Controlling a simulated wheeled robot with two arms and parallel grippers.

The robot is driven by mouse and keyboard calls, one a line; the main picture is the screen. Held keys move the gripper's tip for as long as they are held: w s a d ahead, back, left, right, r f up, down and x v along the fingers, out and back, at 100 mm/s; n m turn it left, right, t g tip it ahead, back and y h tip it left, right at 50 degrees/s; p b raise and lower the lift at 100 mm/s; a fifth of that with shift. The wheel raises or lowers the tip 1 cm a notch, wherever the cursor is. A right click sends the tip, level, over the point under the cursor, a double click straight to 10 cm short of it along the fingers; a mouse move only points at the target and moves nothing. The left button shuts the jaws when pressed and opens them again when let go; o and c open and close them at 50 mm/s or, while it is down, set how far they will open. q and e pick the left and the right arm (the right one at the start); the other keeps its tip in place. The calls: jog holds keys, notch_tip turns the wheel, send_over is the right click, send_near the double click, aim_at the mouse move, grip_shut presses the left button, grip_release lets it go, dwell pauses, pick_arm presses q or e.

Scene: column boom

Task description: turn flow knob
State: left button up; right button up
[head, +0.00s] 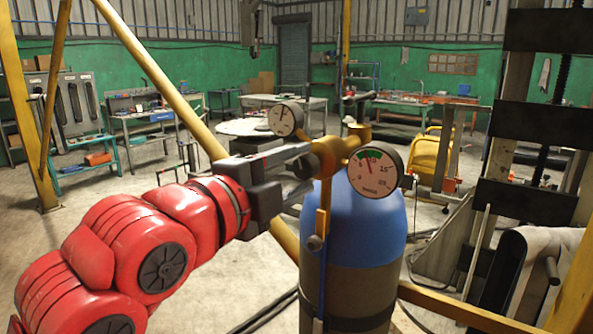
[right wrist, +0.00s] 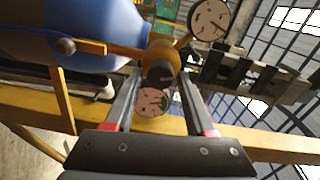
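A blue and dark grey gas cylinder (head: 355,225) stands upright in the head view, with a brass regulator (head: 328,152) on top. A round gauge (head: 375,171) faces me on its right; a second gauge (head: 285,119) is at its upper left. My right gripper (head: 304,166) reaches the regulator from the left. In the right wrist view its two fingers (right wrist: 160,84) lie on either side of the dark-ended flow knob (right wrist: 160,66), apart, with the knob between their tips. Firm contact is not clear. In the head view the gripper largely hides the knob. My left gripper is not in view.
A yellow frame post (head: 150,75) slants behind my arm, and a yellow rail (head: 470,318) runs low at the right. Workbenches (head: 150,132) stand far back along the green wall. Open concrete floor lies between.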

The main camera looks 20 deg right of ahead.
jog(key=shift+o, duration=0.9)
jog(key=shift+r, duration=0.1)
jog(key=shift+s+a+r+p, duration=0.1)
jog(key=shift+s+a+p, duration=0.05)
jog(key=shift+a+p, duration=0.25)
jog(key=p+v, duration=0.7)
jog(key=v, duration=0.9)
jog(key=shift+s+a+f, duration=0.2)
jog(key=shift+f, duration=0.1)
